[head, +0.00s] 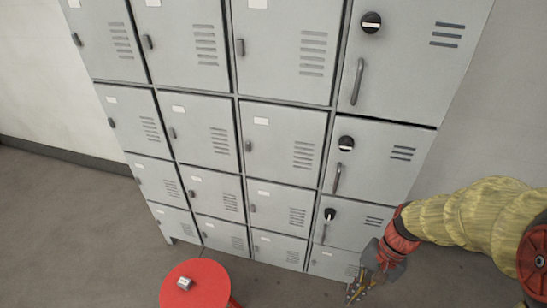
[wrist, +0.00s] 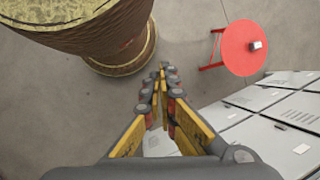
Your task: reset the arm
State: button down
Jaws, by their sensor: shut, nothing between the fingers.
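My arm (head: 470,217), in a yellow cover with red joints, reaches in from the right in the head view. My gripper (head: 352,295) hangs at its end, pointing down in front of the lower right of the lockers. In the wrist view my gripper (wrist: 161,70) shows its fingers together at the tips, with nothing between them. It appears apart from the lockers and the stool.
A grey locker bank (head: 235,97) fills the middle; its right column has black knobs and bar handles. A red round stool (head: 188,292) stands before it with a small grey-white object (head: 184,283) on top. The floor (head: 60,230) at left is clear.

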notch_tip(320, 180, up, 21)
jog(key=s+a+n+t+h, duration=0.1)
jog(key=a+n+t+h, duration=0.1)
jog(key=n+t+h, duration=0.2)
jog(key=n+t, duration=0.2)
jog(key=t, duration=0.2)
jog(key=shift+s+n, duration=0.3)
jog(key=shift+s, duration=0.1)
jog(key=c, duration=2.6)
grip_release()
